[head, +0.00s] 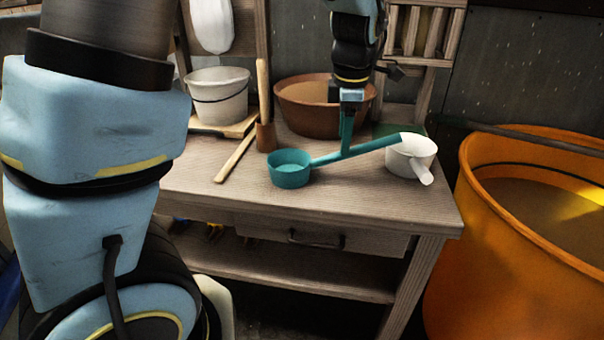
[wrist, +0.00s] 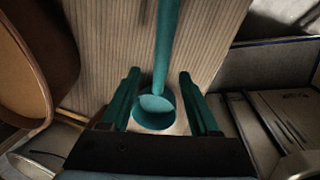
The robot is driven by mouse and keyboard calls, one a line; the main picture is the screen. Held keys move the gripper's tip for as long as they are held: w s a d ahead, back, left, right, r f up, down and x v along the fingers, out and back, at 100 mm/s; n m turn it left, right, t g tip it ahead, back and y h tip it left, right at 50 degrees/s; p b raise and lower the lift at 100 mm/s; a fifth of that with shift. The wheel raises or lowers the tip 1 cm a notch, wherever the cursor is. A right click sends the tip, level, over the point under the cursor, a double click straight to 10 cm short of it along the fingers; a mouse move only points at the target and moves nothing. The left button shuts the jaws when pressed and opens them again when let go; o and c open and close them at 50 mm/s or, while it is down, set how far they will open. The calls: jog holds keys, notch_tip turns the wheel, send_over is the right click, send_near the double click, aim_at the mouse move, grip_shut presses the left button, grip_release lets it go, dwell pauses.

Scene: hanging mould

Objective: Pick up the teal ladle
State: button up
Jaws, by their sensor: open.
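The teal ladle (head: 291,172) is on the wooden workbench in the head view. Its round cup is at the left, and its long handle slants up to the right as far as the white pot (head: 412,158). I cannot tell whether the handle touches the pot. My gripper (head: 346,150) points down at the middle of the handle, its teal fingers at about handle height. In the wrist view the ladle (wrist: 166,45) runs up between the spread fingertips of my gripper (wrist: 159,74), with its cup lower down in the gap. The jaws are open; contact is not clear.
Behind are a brown bowl (head: 305,110) and a white bucket (head: 218,97). A large orange tub (head: 500,260) stands right of the workbench (head: 340,205). The bench's front strip is clear.

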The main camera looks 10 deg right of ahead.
jog(key=f, duration=0.3)
jog(key=w+f, duration=0.1)
jog(key=f, duration=0.4)
jog(key=shift+w+f+p, duration=0.2)
jog(key=shift+f+p, duration=0.15)
jog(key=shift+f, duration=0.05)
grip_shut()
dwell(0.3)
